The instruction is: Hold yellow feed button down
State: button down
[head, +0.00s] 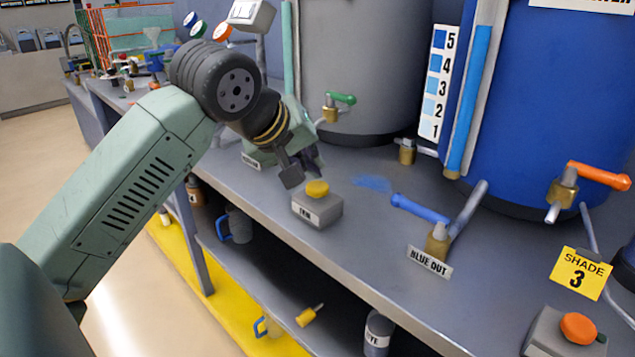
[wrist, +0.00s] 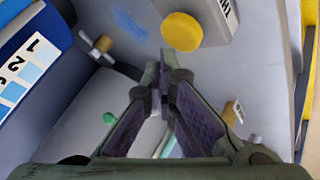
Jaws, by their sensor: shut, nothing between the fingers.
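The yellow feed button (head: 317,188) is a round cap on top of a small grey box (head: 318,210) with a dark-lettered label on its front. The box stands on the grey bench. My gripper (head: 302,172) is shut and empty, above and just left of the button in the head view. In the wrist view the fingertips (wrist: 164,55) are together, with the yellow button (wrist: 182,32) beyond and slightly right of them. A gap seems to show between fingertips and button; whether they touch is hard to tell.
A blue-handled tap (head: 428,213) labelled BLUE OUT stands to the right. A grey tank (head: 350,60) and a blue tank (head: 560,110) with a level scale stand behind. An orange button (head: 578,328) is at front right. A blue smear (head: 372,183) lies on the bench (head: 370,250).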

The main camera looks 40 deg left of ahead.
aim_at(313, 184)
jog(key=shift+r+p, duration=1.55)
jog(key=shift+r, duration=1)
